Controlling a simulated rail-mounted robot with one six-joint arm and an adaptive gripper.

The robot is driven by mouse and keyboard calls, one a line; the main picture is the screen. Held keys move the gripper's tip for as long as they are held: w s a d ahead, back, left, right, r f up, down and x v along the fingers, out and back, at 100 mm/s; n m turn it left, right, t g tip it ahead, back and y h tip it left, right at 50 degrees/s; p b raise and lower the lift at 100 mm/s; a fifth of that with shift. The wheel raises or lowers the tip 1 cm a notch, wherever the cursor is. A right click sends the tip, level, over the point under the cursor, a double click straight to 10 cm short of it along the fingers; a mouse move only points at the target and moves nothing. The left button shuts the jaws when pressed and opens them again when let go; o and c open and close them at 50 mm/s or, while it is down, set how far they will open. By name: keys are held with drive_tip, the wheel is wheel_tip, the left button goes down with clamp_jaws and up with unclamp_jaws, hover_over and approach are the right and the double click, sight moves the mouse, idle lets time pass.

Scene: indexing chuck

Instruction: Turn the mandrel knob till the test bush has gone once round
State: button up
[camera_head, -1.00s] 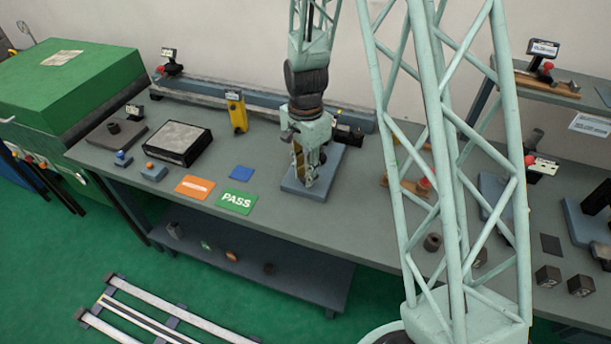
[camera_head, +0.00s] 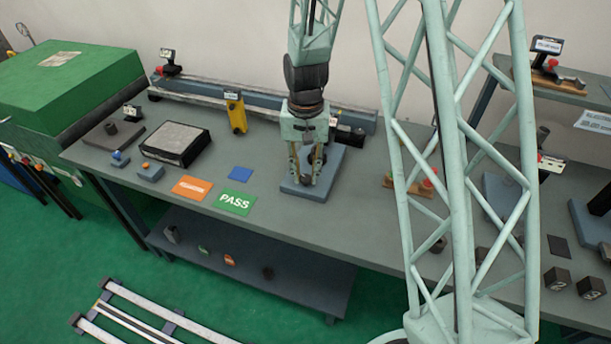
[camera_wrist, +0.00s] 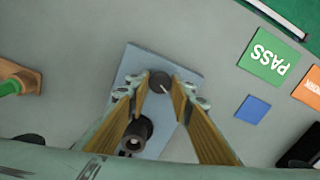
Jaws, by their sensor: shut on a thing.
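A blue-grey base plate (camera_head: 300,192) stands on the bench under my gripper (camera_head: 310,180). In the wrist view, a dark round knob (camera_wrist: 159,80) with a white line on its top is between the fingertips of my gripper (camera_wrist: 160,92), near one end of the plate (camera_wrist: 187,73). The gripper is shut on this knob. A dark hollow cylinder (camera_wrist: 136,134), which looks like the test bush, stands on the plate nearer the palm, between the fingers and close to the left one. In the head view, the gripper hides most of both.
A green PASS card (camera_head: 233,201), a blue card (camera_head: 240,173) and an orange card (camera_head: 190,188) lie left of the plate.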

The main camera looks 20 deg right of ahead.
sight(306, 177)
drive_tip(key=n+b, duration=0.1)
drive_tip(key=n, duration=0.5)
drive_tip(key=n+b, duration=0.1)
drive_tip(key=n, duration=0.4)
idle(0.3)
drive_tip(key=shift+n, duration=0.4)
drive_tip(key=o, duration=0.9)
drive_tip(key=shift+r, duration=0.1)
wheel_tip(306, 177, up, 12)
drive_tip(key=shift+f, duration=0.1)
idle(0.7)
